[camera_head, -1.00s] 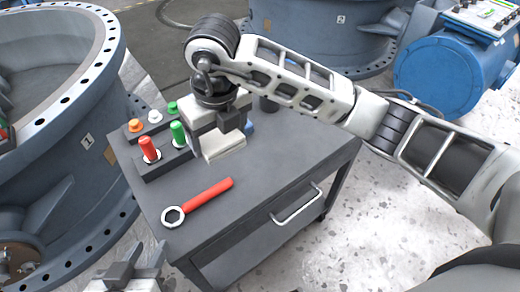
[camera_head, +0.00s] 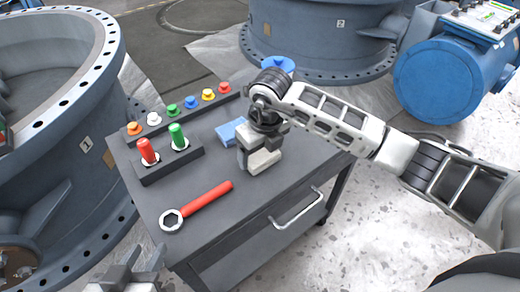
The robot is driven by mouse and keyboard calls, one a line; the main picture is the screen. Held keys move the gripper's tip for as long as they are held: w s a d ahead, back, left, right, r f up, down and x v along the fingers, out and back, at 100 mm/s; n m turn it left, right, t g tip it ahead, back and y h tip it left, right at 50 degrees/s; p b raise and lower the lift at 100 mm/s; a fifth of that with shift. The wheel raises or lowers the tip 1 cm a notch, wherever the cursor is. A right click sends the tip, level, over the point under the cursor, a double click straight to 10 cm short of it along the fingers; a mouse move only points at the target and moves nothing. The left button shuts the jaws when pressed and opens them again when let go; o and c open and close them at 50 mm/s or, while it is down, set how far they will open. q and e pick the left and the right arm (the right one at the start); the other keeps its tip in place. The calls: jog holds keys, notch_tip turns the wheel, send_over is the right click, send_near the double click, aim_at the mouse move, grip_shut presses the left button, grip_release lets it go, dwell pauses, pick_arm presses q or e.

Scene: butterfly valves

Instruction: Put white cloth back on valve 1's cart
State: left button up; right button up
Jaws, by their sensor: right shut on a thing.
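The white cloth (camera_head: 263,162) is a small pale folded block at the right-middle of the top of valve 1's cart (camera_head: 240,215). My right gripper (camera_head: 260,148) is pointed down and shut on it. I cannot tell whether the cloth touches the cart top or hangs just above it. A blue cloth (camera_head: 229,133) lies flat just left of the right gripper. My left gripper (camera_head: 138,268) is low at the bottom left, in front of the cart, empty, its fingers apart. Valve 1 (camera_head: 55,140) is the large grey ring at the left, with a "1" plate.
A red ring wrench (camera_head: 205,201) lies at the cart's front. A block with red and green plugs (camera_head: 165,158) and a row of coloured knobs (camera_head: 173,110) stand at left and back. A blue round thing (camera_head: 277,64) is behind my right wrist. Valve 2 (camera_head: 320,40) stands behind.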

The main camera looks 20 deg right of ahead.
pick_arm(q)
jog(key=shift+f, duration=0.4)
pick_arm(e)
jog(key=shift+f, duration=0.15)
pick_arm(q)
jog(key=shift+f, duration=0.1)
pick_arm(e)
jog(key=o, duration=1)
jog(key=shift+c, duration=0.2)
pick_arm(q)
jog(key=shift+d, duration=0.1)
